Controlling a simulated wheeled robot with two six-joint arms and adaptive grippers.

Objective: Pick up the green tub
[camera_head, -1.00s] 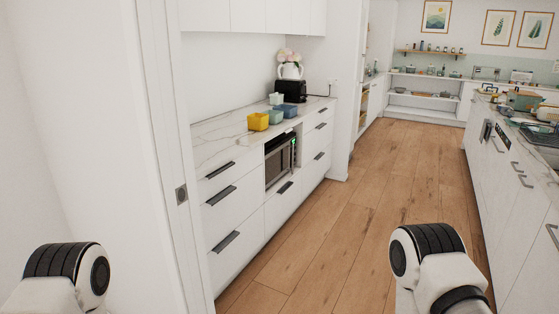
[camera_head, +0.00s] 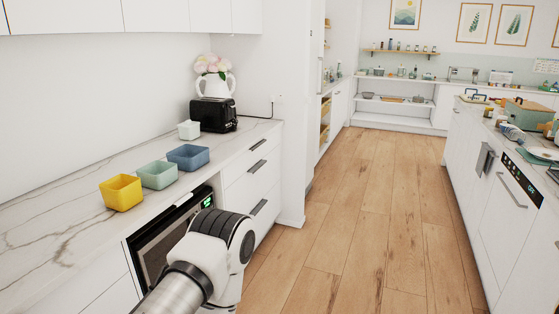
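The green tub (camera_head: 158,176) is a small, pale green, open square container. It stands upright on the marble counter at the left. A yellow tub (camera_head: 121,193) is on its near left side and a blue tub (camera_head: 188,157) on its far right side. A smaller, very pale tub (camera_head: 189,130) stands behind them. Neither gripper shows in this view. One of my arm links is at the bottom, in front of the counter, and hides part of the microwave.
A black toaster (camera_head: 213,115) stands behind the tubs, with a white flower vase (camera_head: 216,85) beyond it. A built-in microwave (camera_head: 165,240) is below the counter. Open wood floor (camera_head: 350,230) runs between this counter and the cluttered right-hand counter (camera_head: 480,110).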

